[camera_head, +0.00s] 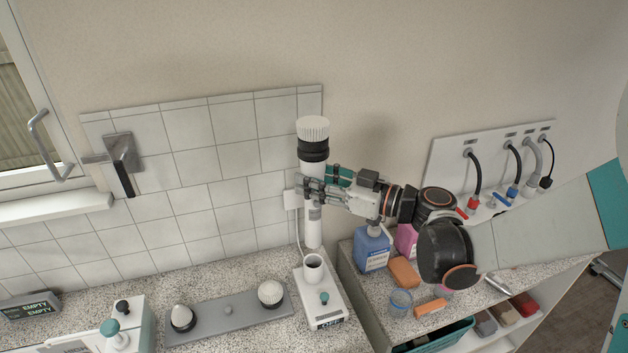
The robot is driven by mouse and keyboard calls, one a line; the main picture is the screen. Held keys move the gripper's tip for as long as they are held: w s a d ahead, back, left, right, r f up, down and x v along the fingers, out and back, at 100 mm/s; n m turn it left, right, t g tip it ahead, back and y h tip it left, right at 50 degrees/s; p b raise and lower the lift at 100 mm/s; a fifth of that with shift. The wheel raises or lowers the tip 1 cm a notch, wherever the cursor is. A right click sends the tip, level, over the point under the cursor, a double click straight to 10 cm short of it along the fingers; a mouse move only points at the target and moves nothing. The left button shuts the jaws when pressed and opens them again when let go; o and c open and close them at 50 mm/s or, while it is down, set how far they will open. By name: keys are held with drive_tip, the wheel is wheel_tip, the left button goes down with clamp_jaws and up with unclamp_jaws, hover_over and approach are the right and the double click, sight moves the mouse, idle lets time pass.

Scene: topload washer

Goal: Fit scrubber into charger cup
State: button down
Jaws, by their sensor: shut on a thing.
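The scrubber (313,163) is a white cylinder with a black band and a ribbed white head. It is upright, head up, and its lower end hangs above the charger cup. My gripper (309,186) is shut around the scrubber's middle from the right. The charger cup (314,267) is a small white cup with a dark opening, at the back of a white charger base (322,307). The base also has a green knob and a label that seems to read OFF. The scrubber's lower end appears just above the cup; the exact gap cannot be told.
A grey tray (228,315) with two brush heads lies left of the charger. A blue bottle (372,250), a pink bottle, orange sponges and a glass stand right on a lower counter. A tiled wall (200,150) rises behind. A cord runs up to a wall outlet.

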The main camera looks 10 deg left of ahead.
drive_tip(key=b, duration=0.5)
hover_over(315, 224)
drive_tip(key=w, duration=0.2)
drive_tip(key=shift+a+f, duration=0.15)
drive_tip(key=shift+f, duration=1.3)
drive_tip(key=shift+a+f, duration=0.1)
drive_tip(key=shift+f, duration=1.35)
drive_tip(key=shift+s+f+b, duration=0.1)
drive_tip(key=shift+f+b, duration=3.15)
drive_tip(key=shift+f, duration=0.1)
drive_tip(key=c, duration=1)
unclamp_jaws()
drive_tip(key=shift+d, duration=0.15)
drive_tip(key=v, duration=1.1)
drive_tip(key=shift+s+d, duration=0.2)
drive_tip(key=shift+d, duration=0.15)
